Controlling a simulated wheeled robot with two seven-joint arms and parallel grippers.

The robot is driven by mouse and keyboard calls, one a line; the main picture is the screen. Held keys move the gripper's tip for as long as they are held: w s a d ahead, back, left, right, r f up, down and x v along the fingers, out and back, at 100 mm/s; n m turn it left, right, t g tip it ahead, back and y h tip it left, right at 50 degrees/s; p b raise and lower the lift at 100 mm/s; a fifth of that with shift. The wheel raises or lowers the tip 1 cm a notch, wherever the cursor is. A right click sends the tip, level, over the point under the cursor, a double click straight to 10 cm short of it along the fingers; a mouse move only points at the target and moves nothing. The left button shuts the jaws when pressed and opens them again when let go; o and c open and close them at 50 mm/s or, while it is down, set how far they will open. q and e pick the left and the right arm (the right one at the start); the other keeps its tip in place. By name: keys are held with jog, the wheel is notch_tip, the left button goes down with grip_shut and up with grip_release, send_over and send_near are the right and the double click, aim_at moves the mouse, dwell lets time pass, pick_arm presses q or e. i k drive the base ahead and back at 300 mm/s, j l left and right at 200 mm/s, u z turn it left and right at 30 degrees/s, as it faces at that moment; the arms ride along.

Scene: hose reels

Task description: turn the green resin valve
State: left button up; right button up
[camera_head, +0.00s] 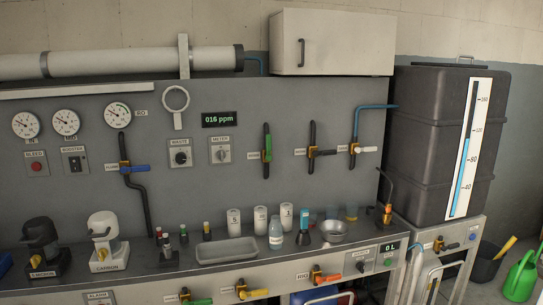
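A green valve handle (268,142) stands upright on a dark vertical pipe in the middle of the grey wall panel, with a brass body and a small label at its left that is too small to read. Another green handle (198,302) lies level on the front face of the bench at the bottom edge, partly cut off by the frame. I cannot tell from the labels which of the two is the resin valve. Neither of my grippers shows in the head view.
Blue (135,169), black (326,153) and white (366,149) valve handles share the panel. A dark tank (420,140) stands at the right.

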aim_at(268, 137)
jog(key=i+l, duration=0.45)
jog(key=l, duration=0.2)
jog(key=i+l+z, duration=0.1)
jog(key=i+l, duration=0.35)
jog(key=l, duration=0.15)
jog(key=i+l, duration=0.45)
jog(key=l, duration=0.15)
